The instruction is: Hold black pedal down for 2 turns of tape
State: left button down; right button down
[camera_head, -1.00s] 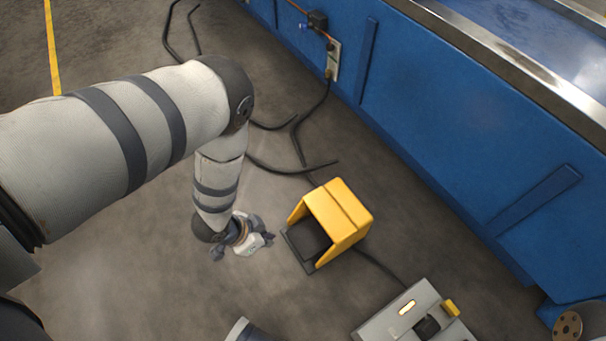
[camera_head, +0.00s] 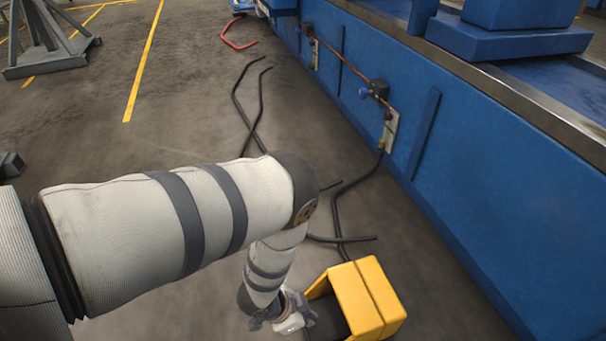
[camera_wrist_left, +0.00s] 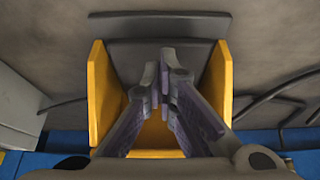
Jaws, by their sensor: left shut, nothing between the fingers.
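The black pedal (camera_head: 328,322) sits inside a yellow guard (camera_head: 376,300) on the floor, at the bottom of the head view. In the left wrist view the guard's yellow side walls (camera_wrist_left: 99,92) stand on both sides of my fingers, and the dark pedal (camera_wrist_left: 130,62) shows behind the fingertips. My left gripper (camera_head: 300,314) is at the guard's open side; its fingers (camera_wrist_left: 164,80) are shut and empty. I cannot tell whether the fingertips touch the pedal. My right gripper is not in view. No tape is seen.
A long blue machine base (camera_head: 480,215) runs along the right, with a valve (camera_head: 376,90) and pipe on its side. Black cables (camera_head: 340,215) lie on the floor beyond the guard. A light grey box (camera_wrist_left: 18,105) is at the left of the wrist view. Open floor lies left.

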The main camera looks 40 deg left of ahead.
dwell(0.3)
pick_arm(q)
jog(key=shift+f+b, duration=1.25)
jog(key=shift+f, duration=0.45)
jog(key=shift+d+r, duration=0.1)
dwell(4.8)
notch_tip(320, 180, up, 7)
jog(key=p, duration=0.5)
jog(key=shift+w+f, duration=0.15)
jog(key=shift+f, duration=0.4)
